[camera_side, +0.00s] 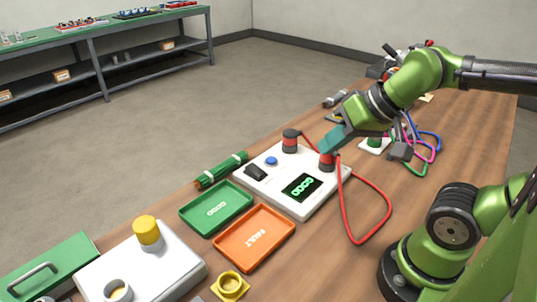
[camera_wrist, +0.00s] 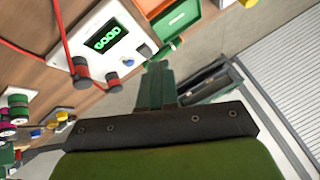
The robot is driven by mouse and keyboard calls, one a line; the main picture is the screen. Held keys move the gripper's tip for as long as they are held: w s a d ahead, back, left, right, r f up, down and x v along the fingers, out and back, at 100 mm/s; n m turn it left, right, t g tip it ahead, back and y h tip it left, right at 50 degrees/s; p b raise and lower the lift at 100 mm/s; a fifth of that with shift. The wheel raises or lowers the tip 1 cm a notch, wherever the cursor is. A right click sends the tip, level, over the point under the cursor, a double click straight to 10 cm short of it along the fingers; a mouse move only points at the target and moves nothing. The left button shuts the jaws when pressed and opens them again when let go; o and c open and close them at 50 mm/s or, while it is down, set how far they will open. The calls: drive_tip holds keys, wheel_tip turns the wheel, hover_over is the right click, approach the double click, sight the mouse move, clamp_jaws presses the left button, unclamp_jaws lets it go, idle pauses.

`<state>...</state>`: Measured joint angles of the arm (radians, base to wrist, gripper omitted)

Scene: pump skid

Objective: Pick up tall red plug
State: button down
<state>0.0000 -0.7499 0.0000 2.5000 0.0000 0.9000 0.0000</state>
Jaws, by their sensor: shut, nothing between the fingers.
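A white tester box (camera_side: 310,203) with a lit green GOOD display (camera_side: 302,187) stands on the wooden table. Two upright red-and-black plugs are on it, one at the back (camera_side: 290,142) and one at the right (camera_side: 327,161). Red cable runs from them. I cannot tell which is the tall one. My gripper (camera_side: 325,149) is shut and empty, its teal fingers overlapping the top of the right plug in the side view. In the wrist view, my fingers (camera_wrist: 157,68) lie right of the near plug (camera_wrist: 112,80) and the other plug (camera_wrist: 80,68), apart from both.
A green tray (camera_side: 190,222) and an orange FAULT tray (camera_side: 268,260) lie in front of the box. A red cable loop (camera_side: 387,205) lies on the table at right. A green cylinder (camera_side: 220,170), white housing (camera_side: 175,270) and colored cables (camera_side: 430,150) are also there.

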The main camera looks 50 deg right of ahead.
idle(0.4)
drive_tip(key=shift+c, duration=1.9)
unclamp_jaws()
drive_tip(key=n+g+h, duration=0.2)
drive_tip(key=n+g, duration=0.1)
drive_tip(key=g, duration=0.3)
hover_over(330, 158)
drive_tip(key=w, duration=0.2)
wheel_tip(330, 158, down, 3)
drive_tip(key=d+r+n+g, duration=0.1)
drive_tip(key=d+n, duration=0.1)
drive_tip(key=n, duration=0.1)
drive_tip(key=f, duration=1.1)
drive_tip(key=shift+a, duration=0.2)
drive_tip(key=shift+s+d+f, duration=0.1)
drive_tip(key=shift+f, duration=1.25)
drive_tip(key=shift+s+f, duration=0.1)
drive_tip(key=shift+f, duration=1.25)
